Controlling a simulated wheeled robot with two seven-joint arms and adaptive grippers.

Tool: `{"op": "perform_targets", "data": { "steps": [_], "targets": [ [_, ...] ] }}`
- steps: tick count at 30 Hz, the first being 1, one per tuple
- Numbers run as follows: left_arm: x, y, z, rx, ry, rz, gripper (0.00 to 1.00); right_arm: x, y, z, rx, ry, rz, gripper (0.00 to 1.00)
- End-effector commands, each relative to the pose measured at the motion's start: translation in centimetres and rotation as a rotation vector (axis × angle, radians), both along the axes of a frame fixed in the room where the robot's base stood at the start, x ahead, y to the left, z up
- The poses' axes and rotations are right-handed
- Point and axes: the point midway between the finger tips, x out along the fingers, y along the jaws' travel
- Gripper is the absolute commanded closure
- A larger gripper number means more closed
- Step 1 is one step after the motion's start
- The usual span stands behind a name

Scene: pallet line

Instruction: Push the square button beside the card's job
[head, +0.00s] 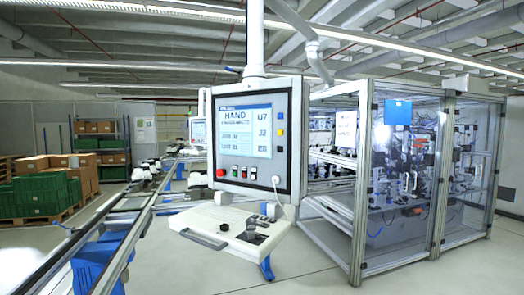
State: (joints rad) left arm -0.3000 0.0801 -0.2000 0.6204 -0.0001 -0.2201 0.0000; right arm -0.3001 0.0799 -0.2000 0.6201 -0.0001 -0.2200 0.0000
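The control panel (255,138) hangs from a white post and has a lit screen (244,131) reading HAND in large letters. Codes that look like U7, J2 and E6 run down the screen's right side. Beside them on the frame is a column of small square buttons: a blue one (280,117), a yellow one (280,132) and a dark one (280,149). Neither gripper is in view.
A conveyor (120,222) runs along the left. A glazed machine cell (400,180) stands at right. Green crates (35,196) and cartons are far left. Front floor is clear.

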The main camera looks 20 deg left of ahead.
Motion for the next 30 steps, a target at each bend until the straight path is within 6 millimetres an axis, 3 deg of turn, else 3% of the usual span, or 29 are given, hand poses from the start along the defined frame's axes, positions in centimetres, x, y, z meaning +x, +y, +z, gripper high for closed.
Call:
{"op": "perform_targets", "data": {
  "steps": [6, 24, 30],
  "targets": [
    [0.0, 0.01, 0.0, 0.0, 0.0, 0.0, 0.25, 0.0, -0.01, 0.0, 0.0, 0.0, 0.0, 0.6],
    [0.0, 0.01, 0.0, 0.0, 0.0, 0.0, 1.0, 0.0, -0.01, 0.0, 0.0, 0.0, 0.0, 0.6],
    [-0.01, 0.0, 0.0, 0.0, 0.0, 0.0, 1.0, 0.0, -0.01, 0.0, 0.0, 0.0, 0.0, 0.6]
  ]
}}
